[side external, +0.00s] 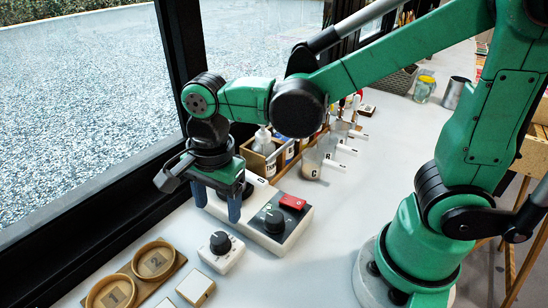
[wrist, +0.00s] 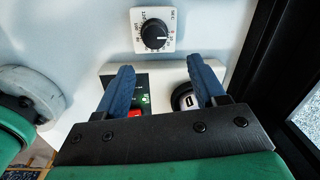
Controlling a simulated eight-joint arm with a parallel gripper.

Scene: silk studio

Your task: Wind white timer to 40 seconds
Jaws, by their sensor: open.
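The white timer (side external: 230,261) is a small white box with a black knob (side external: 220,242), standing on the white table near the window side. In the wrist view the timer (wrist: 140,46) shows its dial marked SEC and numbers around the knob (wrist: 154,34). A white pointer mark on the knob points to the right; the exact number is too small to read. My gripper (side external: 217,203) is open, its blue fingers pointing down, behind the timer and over the left end of a larger white device. In the wrist view the timer lies beyond the fingertips (wrist: 160,68), untouched.
The white device (side external: 262,240) has a black knob, a red switch (side external: 293,202) and a round part under my gripper. Two numbered round wooden trays (side external: 110,293) and a small white square (side external: 195,289) lie nearby. A wooden caddy (side external: 262,165) with bottles stands behind.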

